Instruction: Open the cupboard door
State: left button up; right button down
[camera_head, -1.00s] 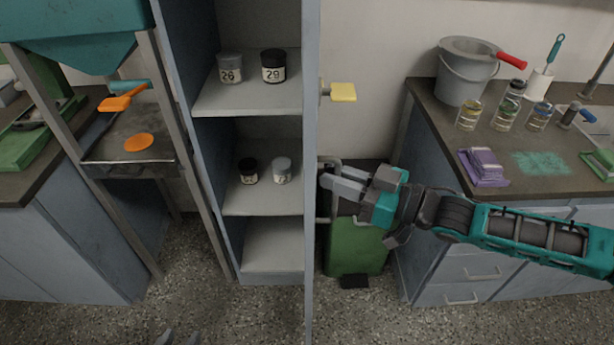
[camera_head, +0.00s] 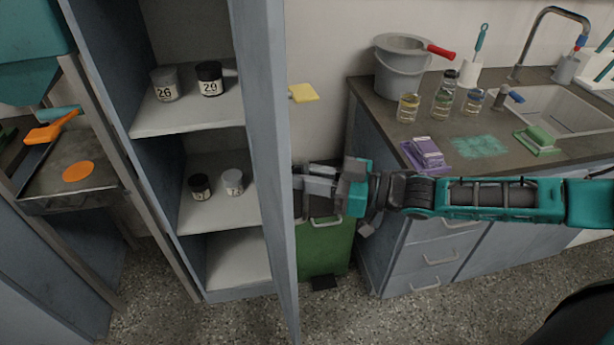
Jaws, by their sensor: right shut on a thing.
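The grey-blue cupboard (camera_head: 110,110) stands left of centre with its shelves in plain view. Its door (camera_head: 268,140) stands open, swung out towards me and seen nearly edge-on along the right side of the shelves. My right gripper (camera_head: 306,184) is on the outer side of the door, at handle height, shut on the door handle. The handle is mostly hidden behind the fingers and the door edge. My left gripper is not in view.
Jars (camera_head: 209,80) stand on the shelves. A green bin (camera_head: 325,250) is on the floor beyond the door. The right counter (camera_head: 385,125) holds a bucket (camera_head: 402,75), glass jars and sponges. A metal frame with a pan (camera_head: 60,190) stands at left.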

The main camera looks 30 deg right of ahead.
jog(key=c, duration=1.4)
grip_release()
jog(key=shift+w+d+r, duration=0.15)
jog(key=shift+w+r, duration=0.05)
jog(key=shift+w, duration=0.15)
jog(key=shift+o, duration=0.3)
jog(key=shift+s+f, duration=0.1)
jog(key=shift+f, duration=0.05)
jog(key=v, duration=1.2)
jog(key=shift+s+d, duration=0.2)
jog(key=shift+s, duration=0.05)
jog(key=a+f+m+t+h, duration=0.1)
jog(key=a+f+m+h, duration=0.25)
jog(key=a+f, duration=0.95)
jog(key=s+f+m+g+h, duration=0.2)
jog(key=s+f+m+h, duration=0.1)
jog(key=s+f+h, duration=0.2)
notch_tip(320, 180, down, 3)
jog(key=h, duration=0.3)
jog(key=shift+s+d+r+m, duration=0.2)
jog(key=shift+s+m, duration=0.15)
